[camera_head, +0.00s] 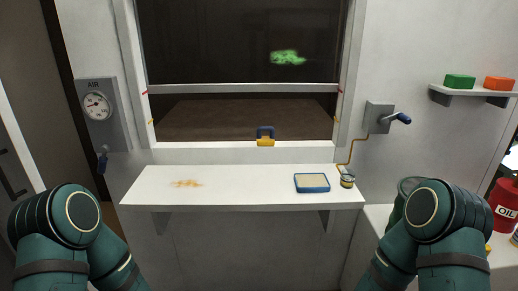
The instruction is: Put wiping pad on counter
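The counter (240,186) is a white shelf below the window. A small block with a blue handle and a yellow base (265,137) stands on the window sill, near its middle; it looks like a wiping pad with a grip. A flat blue-edged piece with a cream top (312,183) lies on the right part of the counter; I cannot tell whether it is a pad or a shallow tray. Both my arms show at the lower corners with their teal links. Neither of my grippers is in view.
A yellow-brown smear (186,183) marks the counter's left part. The window's lower part is open. An air gauge (97,106) hangs left, a crank (392,119) right. A wall shelf (470,95) holds green and orange blocks.

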